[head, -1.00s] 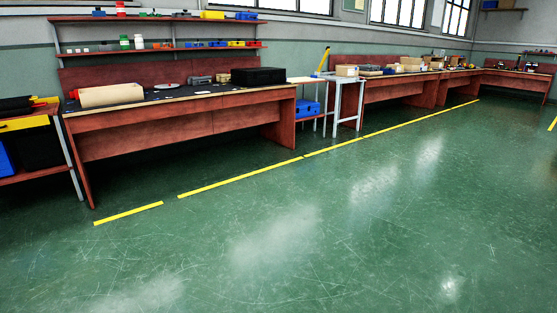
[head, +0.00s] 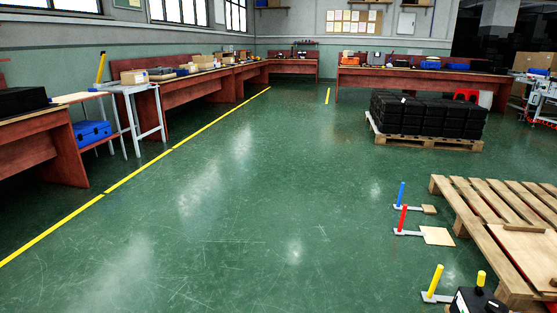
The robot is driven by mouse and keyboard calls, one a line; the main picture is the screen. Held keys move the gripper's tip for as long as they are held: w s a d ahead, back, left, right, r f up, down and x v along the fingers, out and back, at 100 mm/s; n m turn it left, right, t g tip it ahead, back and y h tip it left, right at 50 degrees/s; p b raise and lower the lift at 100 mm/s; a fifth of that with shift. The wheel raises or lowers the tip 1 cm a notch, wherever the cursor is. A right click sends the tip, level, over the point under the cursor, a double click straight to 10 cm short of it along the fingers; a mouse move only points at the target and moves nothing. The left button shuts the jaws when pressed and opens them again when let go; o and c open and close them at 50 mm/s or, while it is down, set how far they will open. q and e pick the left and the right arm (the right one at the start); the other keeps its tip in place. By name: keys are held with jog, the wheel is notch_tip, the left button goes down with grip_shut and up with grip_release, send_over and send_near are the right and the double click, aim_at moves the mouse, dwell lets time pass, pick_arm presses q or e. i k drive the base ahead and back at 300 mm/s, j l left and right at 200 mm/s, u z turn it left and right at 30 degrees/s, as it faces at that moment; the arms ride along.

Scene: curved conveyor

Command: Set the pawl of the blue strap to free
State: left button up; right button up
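A small blue upright handle (head: 401,194) stands on a flat grey base on the floor at the right, beside a wooden pallet. A small wooden plate (head: 429,209) lies at the end of its base. It is too small to tell whether this handle belongs to the blue strap; no strap or pawl can be made out. A similar red handle (head: 403,219) stands just in front of it, with a larger wooden plate (head: 437,236). Neither of my grippers is in view.
A wooden pallet (head: 480,222) fills the right edge. Black crates (head: 425,118) stand on another pallet behind. The green floor (head: 230,220) is clear.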

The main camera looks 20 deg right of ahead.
aim_at(482, 275)
jog(key=i+z, duration=0.3)
jog(key=z, duration=0.2)
jog(key=i+z, duration=0.25)
jog(key=z, duration=0.25)
jog(key=i+j+z, duration=0.15)
jog(key=i+z, duration=0.15)
jog(key=z, duration=0.2)
jog(key=i+j+z, duration=0.7)
jog(key=z, duration=0.2)
jog(key=i+j+z, duration=0.15)
jog(key=j, duration=0.3)
jog(key=i+j+z, duration=0.15)
jog(key=j, duration=0.35)
jog(key=j+z, duration=0.15)
jog(key=j, duration=0.3)
jog(key=i, duration=0.05)
